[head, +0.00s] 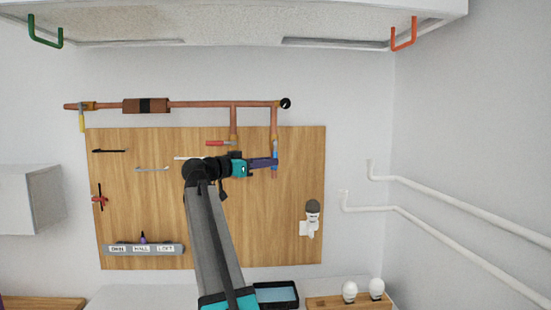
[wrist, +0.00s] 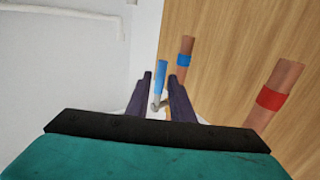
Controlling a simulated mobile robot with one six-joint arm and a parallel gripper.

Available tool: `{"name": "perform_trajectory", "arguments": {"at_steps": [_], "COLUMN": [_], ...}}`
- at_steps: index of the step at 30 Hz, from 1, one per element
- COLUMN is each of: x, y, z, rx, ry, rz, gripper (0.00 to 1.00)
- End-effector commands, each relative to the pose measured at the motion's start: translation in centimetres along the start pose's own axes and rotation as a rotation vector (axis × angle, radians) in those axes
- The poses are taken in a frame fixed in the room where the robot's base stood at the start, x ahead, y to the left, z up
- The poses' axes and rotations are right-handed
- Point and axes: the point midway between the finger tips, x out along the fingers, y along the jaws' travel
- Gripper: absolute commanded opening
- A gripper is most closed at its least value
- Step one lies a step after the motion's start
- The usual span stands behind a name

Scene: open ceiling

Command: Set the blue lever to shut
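The blue lever (wrist: 162,76) shows in the wrist view as a blue handle on a small metal stem. It lies roughly parallel to the copper pipe (wrist: 186,47) with the blue band beside it. In the head view the blue lever (head: 275,149) lies along the right copper drop pipe, partly hidden by my gripper. My gripper (head: 274,162) reaches the lever from the left. In the wrist view my gripper (wrist: 162,78) has its two dark purple fingers apart, one on each side of the lever, with gaps visible. I cannot tell whether either finger touches it.
A red lever (head: 217,143) sticks out left at the neighbouring pipe, whose red band (wrist: 271,98) shows in the wrist view. A yellow lever (head: 82,123) hangs at the far left. The wooden board (head: 270,220) is close behind; white pipes (head: 440,223) run along the right wall.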

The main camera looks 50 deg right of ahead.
Motion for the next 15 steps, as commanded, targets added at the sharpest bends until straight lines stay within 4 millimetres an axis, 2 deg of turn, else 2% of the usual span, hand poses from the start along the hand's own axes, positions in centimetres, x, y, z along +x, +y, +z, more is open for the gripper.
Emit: {"name": "perform_trajectory", "arguments": {"at_steps": [6,15], "x": [2.7,4.0], "y": [0.0,0.0], "z": [-0.2,0.0], "rx": [0.000,0.000], "ry": [0.000,0.000], "rz": [0.000,-0.002], "gripper": [0.21,0.21]}}
